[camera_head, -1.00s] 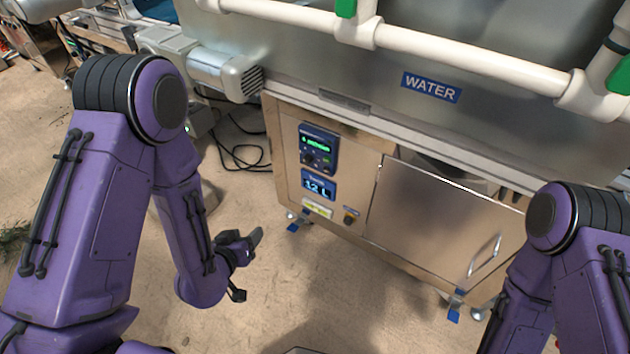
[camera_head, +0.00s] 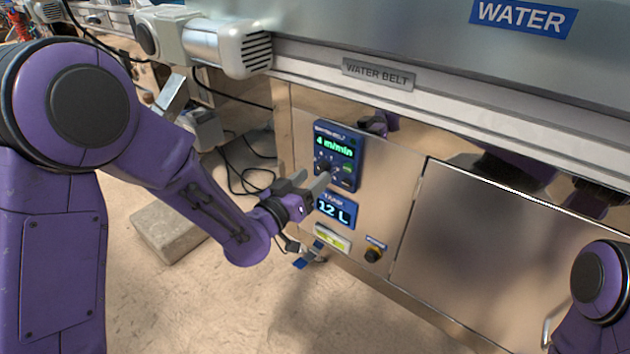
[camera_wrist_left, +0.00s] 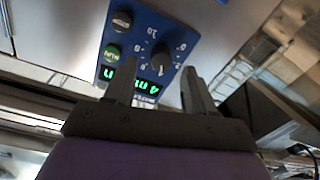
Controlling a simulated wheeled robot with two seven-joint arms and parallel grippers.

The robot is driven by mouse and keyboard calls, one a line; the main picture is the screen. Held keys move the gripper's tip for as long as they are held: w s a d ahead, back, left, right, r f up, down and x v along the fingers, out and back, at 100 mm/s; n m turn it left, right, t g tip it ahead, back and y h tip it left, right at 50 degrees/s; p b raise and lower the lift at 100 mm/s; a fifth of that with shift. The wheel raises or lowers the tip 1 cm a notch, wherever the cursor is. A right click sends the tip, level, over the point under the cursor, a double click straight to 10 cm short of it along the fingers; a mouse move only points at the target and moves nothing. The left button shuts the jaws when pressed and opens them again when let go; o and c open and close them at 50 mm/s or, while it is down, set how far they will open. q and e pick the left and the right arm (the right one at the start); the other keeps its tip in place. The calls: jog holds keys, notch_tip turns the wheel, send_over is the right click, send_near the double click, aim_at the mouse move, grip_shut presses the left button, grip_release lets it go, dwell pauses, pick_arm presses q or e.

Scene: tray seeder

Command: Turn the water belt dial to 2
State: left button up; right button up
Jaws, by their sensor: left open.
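The blue water belt panel (camera_head: 347,172) is on the steel cabinet front. Its green display reads 4 m/min. Its dark round dial (camera_wrist_left: 164,52) shows upside down in the left wrist view, between and beyond my fingertips, with numbers around it. In the head view the fingers partly cover the dial. My left gripper (camera_head: 314,182) is open and empty, close in front of the panel; in the left wrist view its two fingers (camera_wrist_left: 158,86) point at the panel on either side of the dial. I cannot tell whether they touch it. My right gripper is out of view.
Below the panel are a blue tank display (camera_head: 336,213) reading 12 L, a yellow-green label (camera_head: 331,238) and a small knob (camera_head: 373,255). A cabinet door (camera_head: 500,250) is to the right. A motor housing (camera_head: 225,47) juts out above left. Cables hang behind my left arm.

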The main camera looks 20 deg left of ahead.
aim_at(323, 169)
pick_arm(q)
jog(key=shift+x, duration=1.15)
grip_shut()
jog(key=shift+r+n+p, duration=0.15)
jog(key=shift+n+p, duration=0.35)
jog(key=shift+p, duration=0.05)
jog(key=n+p, duration=0.4)
jog(key=shift+r, duration=0.1)
jog(key=n+p, duration=0.2)
jog(key=n, duration=0.1)
jog(key=shift+a, duration=0.1)
jog(key=shift+n+p, duration=0.75)
jog(key=shift+n, duration=0.35)
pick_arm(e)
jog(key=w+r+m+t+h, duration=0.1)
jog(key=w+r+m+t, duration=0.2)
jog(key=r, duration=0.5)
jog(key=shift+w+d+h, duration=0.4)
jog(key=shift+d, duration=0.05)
pick_arm(q)
jog(key=shift+f, duration=0.25)
grip_release()
